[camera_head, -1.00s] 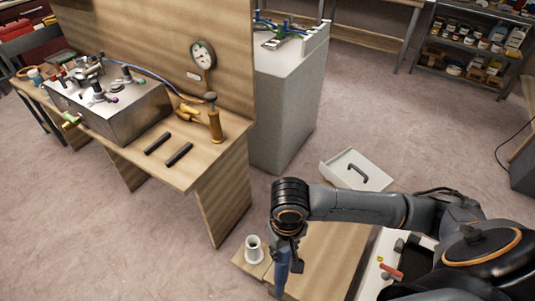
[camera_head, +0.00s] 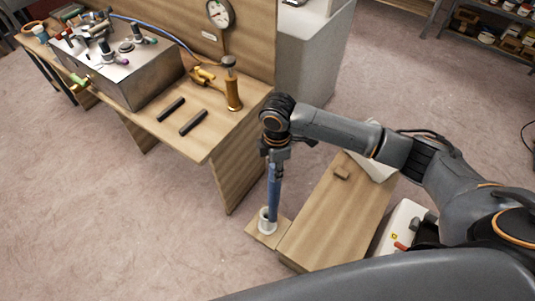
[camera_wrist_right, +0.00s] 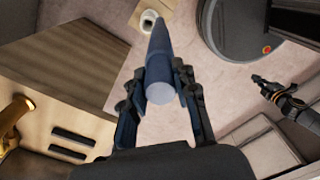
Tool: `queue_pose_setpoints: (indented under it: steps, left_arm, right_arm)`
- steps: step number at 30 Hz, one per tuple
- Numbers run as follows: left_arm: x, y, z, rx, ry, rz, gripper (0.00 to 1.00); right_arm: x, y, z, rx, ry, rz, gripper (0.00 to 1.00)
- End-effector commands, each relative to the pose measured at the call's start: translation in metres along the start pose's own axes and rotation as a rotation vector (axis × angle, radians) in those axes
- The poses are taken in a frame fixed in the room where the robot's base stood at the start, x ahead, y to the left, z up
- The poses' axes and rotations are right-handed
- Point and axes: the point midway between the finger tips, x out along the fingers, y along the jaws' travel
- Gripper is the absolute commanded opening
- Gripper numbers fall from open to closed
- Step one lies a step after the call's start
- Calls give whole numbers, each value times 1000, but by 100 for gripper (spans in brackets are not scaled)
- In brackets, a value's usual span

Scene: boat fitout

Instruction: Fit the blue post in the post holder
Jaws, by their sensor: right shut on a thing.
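My right gripper (camera_head: 275,153) is shut on the upper part of the blue post (camera_head: 274,187) and holds it nearly upright. In the right wrist view, my right gripper (camera_wrist_right: 160,88) has a finger on each side of the blue post (camera_wrist_right: 160,52), whose pale end faces the camera. The white post holder (camera_head: 264,226) stands below. In the head view the post's lower end overlaps its mouth. In the right wrist view the far tip covers part of the post holder (camera_wrist_right: 147,25); I cannot tell whether it is inside. My left gripper (camera_wrist_right: 268,88) shows small there, its opening unclear.
The holder stands on a small wooden board (camera_head: 255,232) beside a wooden box (camera_head: 335,215). A workbench (camera_head: 210,140) at left carries a metal box (camera_head: 130,85), two black bars and a brass pump (camera_head: 233,95). The floor in front of the bench is clear.

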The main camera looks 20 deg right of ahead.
Motion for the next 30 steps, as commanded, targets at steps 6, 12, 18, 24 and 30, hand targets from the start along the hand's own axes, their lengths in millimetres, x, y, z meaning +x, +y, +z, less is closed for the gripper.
queue_pose_setpoints:
  steps: [6, 12, 18, 24, 30]
  left_arm:
    - [1, -1, -3, 0, 6, -1, 0]
    - [1, -1, -5, 0, 9, -1, 0]
    - [5, -1, -5, 0, 10, -2, 0]
    - [13, -1, -5, 0, 10, -2, 0]
    - [21, -1, -4, 0, 10, -2, 0]
  right_arm:
    - [-4, 32, -7, -342, -4, 10, 0]
    - [-6, 44, -9, -502, -9, 11, 0]
    - [-2, 45, -9, -530, -9, 11, 0]
    - [5, 45, -9, -529, -9, 12, 0]
    - [11, 45, -9, -528, -10, 12, 0]
